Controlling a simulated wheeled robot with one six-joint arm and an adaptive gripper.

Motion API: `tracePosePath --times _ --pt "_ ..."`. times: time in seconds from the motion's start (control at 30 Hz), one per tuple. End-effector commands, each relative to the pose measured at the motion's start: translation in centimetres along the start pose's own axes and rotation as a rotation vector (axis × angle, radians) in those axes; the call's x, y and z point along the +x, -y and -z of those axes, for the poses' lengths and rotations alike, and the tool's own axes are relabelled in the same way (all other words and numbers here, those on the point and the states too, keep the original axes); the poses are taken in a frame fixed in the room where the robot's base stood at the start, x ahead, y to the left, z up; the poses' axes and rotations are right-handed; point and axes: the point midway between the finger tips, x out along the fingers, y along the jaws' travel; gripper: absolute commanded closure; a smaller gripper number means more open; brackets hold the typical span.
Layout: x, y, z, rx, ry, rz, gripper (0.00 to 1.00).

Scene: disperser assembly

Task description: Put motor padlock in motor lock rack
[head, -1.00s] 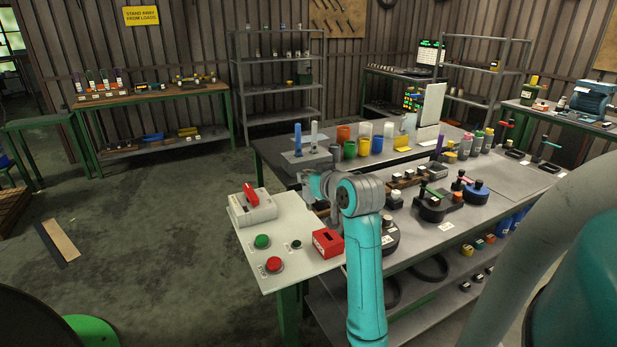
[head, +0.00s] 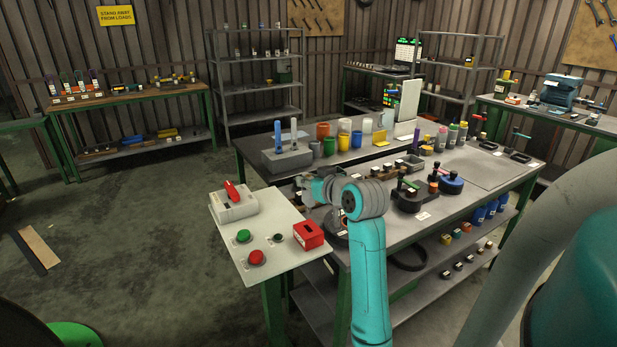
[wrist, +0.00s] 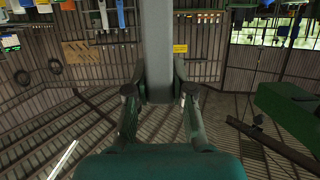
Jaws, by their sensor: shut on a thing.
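In the head view my gripper (head: 312,189) is over the left end of the workbench, beside the white panel table. In the wrist view my gripper (wrist: 160,88) has its two fingers at the sides of a long grey bar-like thing (wrist: 157,45), which runs out of the top of the picture. I cannot tell whether this is the motor padlock. The head view barely shows what is between the fingers. I cannot pick out the motor lock rack with certainty. A red block (head: 308,234) with a pale label sits on the panel table's right edge.
The panel table (head: 277,265) carries a grey box (head: 235,207) with a red handle, a green button (head: 243,236) and a red button (head: 256,257). The workbench (head: 445,215) holds motor parts, cups and bottles. A grey block (head: 285,161) with two tubes stands behind the gripper.

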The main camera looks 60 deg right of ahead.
Motion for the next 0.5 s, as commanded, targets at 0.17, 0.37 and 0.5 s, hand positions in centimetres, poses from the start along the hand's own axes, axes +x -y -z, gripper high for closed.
tracePosePath --times 0.17,0.37,0.5 --pt "0.5 0.0 -1.6 0.0 0.002 0.0 1.0" --pt "0.9 0.0 -3.0 0.001 0.001 0.0 1.0" --pt "1.1 0.0 -3.7 0.0 0.001 0.0 1.0"
